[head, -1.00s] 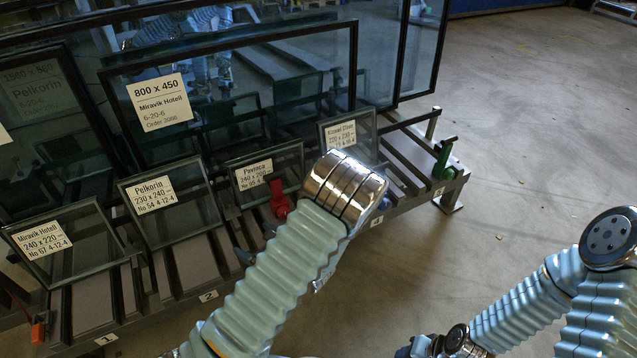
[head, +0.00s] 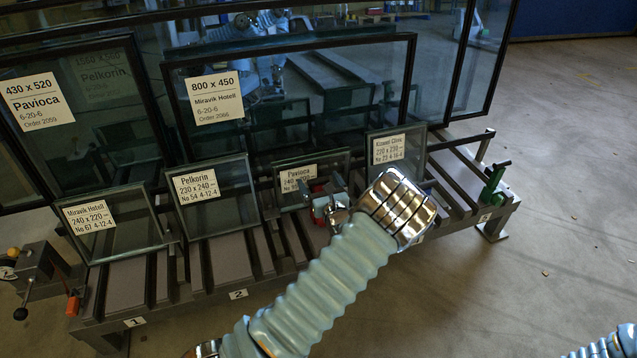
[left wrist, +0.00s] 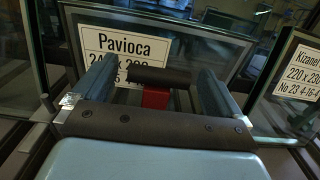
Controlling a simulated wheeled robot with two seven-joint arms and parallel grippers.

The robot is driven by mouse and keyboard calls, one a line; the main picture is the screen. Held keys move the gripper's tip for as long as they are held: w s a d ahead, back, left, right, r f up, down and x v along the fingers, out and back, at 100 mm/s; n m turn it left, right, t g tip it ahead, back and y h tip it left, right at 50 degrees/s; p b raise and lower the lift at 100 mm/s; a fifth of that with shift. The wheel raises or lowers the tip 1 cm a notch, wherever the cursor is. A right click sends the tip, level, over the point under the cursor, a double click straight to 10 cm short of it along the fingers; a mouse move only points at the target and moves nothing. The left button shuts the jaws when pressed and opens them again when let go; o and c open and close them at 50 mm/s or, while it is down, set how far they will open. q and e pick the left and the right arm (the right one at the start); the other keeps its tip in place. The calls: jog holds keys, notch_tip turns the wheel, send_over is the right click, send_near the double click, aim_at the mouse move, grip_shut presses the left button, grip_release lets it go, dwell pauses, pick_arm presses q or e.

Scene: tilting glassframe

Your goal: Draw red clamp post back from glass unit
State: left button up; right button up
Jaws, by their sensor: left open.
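The red clamp post (head: 319,190) stands in front of the small glass unit labelled Pavioca (head: 298,172) on the rack. My left gripper (head: 333,203) is at the post and partly hides it in the head view. In the left wrist view the fingers (left wrist: 155,85) are open, one on each side of a dark crossbar above the red post (left wrist: 156,98). The Pavioca unit (left wrist: 200,52) stands behind. I cannot tell whether post and glass touch. My right gripper is out of view.
Other small units stand left (head: 212,196) and right (head: 395,152) on the slatted rack (head: 222,260). Large panes rise behind. A green clamp post (head: 493,180) is at the right end, an orange-tipped part (head: 73,304) at the left.

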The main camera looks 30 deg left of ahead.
pick_arm(q)
jog(key=shift+w+a, duration=0.4)
jog(key=shift+a, duration=0.1)
jog(key=c, duration=1.2)
jog(key=p+v, duration=0.3)
jog(key=v, duration=0.9)
jog(key=shift+d+f, duration=0.1)
jog(key=shift+f, duration=0.05)
jog(key=shift+c, duration=0.2)
jog(key=o, duration=1.2)
jog(key=shift+o, duration=0.2)
